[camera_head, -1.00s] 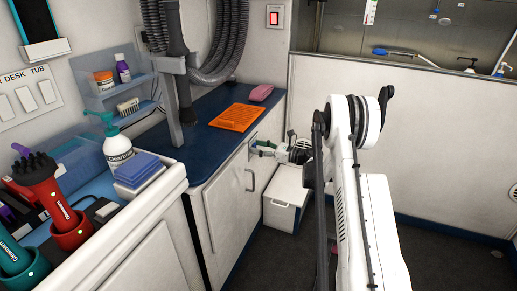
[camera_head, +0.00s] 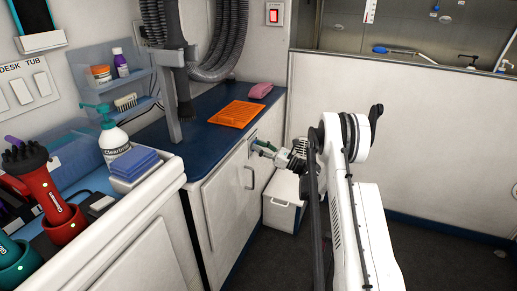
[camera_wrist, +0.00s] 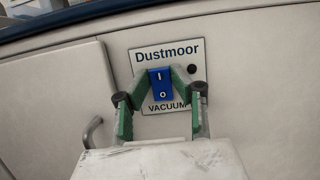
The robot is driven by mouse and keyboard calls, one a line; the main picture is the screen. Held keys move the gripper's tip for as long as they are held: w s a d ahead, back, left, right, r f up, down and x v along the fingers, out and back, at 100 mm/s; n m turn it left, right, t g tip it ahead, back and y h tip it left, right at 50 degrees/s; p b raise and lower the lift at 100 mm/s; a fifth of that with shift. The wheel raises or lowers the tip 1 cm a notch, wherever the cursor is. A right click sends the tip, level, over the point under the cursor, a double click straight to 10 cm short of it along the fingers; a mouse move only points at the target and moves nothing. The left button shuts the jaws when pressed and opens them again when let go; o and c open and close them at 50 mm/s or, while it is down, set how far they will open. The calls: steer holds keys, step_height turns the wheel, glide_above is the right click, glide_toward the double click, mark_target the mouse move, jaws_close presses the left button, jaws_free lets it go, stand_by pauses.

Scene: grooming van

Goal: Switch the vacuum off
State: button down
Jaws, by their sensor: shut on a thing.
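The vacuum switch (camera_wrist: 160,84) is a small blue rocker marked I above and O below. It sits on a white plate (camera_wrist: 186,54) reading "Dustmoor VACUUM", with a dark round spot at its right. Which way the rocker is tilted I cannot tell. My gripper (camera_wrist: 160,80) has green-padded fingers and is shut on the switch, one fingertip at each side of it. In the head view my gripper (camera_head: 263,148) is at the cabinet's end near the counter, and the switch is too small and covered to make out.
The blue counter (camera_head: 205,150) above carries an orange mat (camera_head: 236,114) and a pink item (camera_head: 261,90). A cabinet handle (camera_head: 250,178) is left of my gripper. A white box (camera_head: 281,213) stands on the floor below. A red lit wall switch (camera_head: 274,17) is higher up.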

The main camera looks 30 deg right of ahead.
stand_by(0.3)
steer(key=c, duration=1.5)
jaws_free()
steer(key=v, duration=1.2)
steer(key=shift+f, duration=0.15)
steer(key=shift+w, duration=0.1)
